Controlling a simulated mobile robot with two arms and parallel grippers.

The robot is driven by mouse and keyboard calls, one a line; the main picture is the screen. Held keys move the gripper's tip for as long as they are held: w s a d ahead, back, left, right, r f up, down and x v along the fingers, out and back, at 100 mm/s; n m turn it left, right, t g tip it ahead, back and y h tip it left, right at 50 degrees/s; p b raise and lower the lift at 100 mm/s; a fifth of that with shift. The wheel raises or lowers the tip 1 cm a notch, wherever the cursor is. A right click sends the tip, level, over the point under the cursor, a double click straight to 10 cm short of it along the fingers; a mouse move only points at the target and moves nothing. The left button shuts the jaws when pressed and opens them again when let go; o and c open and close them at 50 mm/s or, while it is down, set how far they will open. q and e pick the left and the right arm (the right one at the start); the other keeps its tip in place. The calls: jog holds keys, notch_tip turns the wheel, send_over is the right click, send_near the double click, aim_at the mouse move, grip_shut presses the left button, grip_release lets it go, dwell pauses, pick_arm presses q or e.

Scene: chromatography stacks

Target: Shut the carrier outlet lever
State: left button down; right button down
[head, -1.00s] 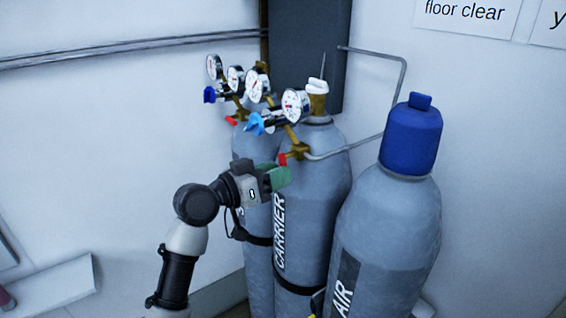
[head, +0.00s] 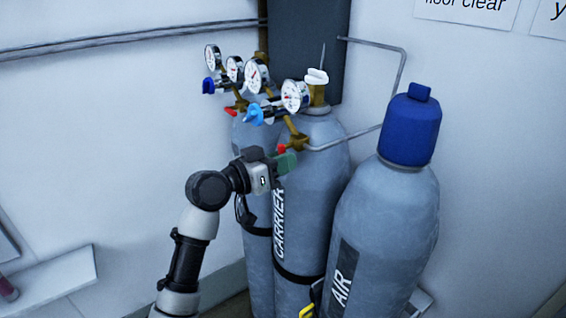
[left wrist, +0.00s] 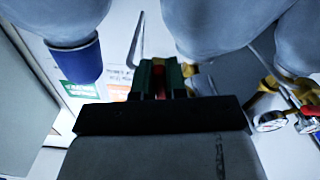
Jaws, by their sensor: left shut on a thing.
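The carrier cylinder (head: 312,205) is grey and stands strapped in the middle, labelled CARRIER. Its regulator has round gauges (head: 295,95), a light blue knob (head: 254,114) and a brass outlet valve (head: 299,142). The small red outlet lever (head: 282,148) sticks out left of that valve. My left gripper (head: 288,160) has green fingers and is at the lever, just below the valve. In the left wrist view, the fingers (left wrist: 157,80) are shut on the red lever (left wrist: 158,72), which shows between them. The fingers hide part of the lever. My right gripper is not seen.
The air cylinder (head: 385,235) with a blue cap (head: 411,128) stands close on the right. Another cylinder (head: 258,260) with its own gauges and red lever (head: 230,110) is behind left. A thin pipe (head: 350,137) runs from the outlet valve to the wall.

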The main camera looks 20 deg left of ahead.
pick_arm(q)
jog(key=shift+w+a+f+m+b, duration=0.15)
jog(key=shift+a+f+m+b, duration=0.15)
jog(key=shift+m+b, duration=0.7)
jog(key=shift+w+r+m+b, duration=0.15)
jog(key=shift+m+b, duration=0.15)
jog(key=shift+b, duration=0.35)
jog(key=shift+r, duration=0.1)
jog(key=c, duration=1.2)
grip_release()
jog(key=shift+o, duration=0.2)
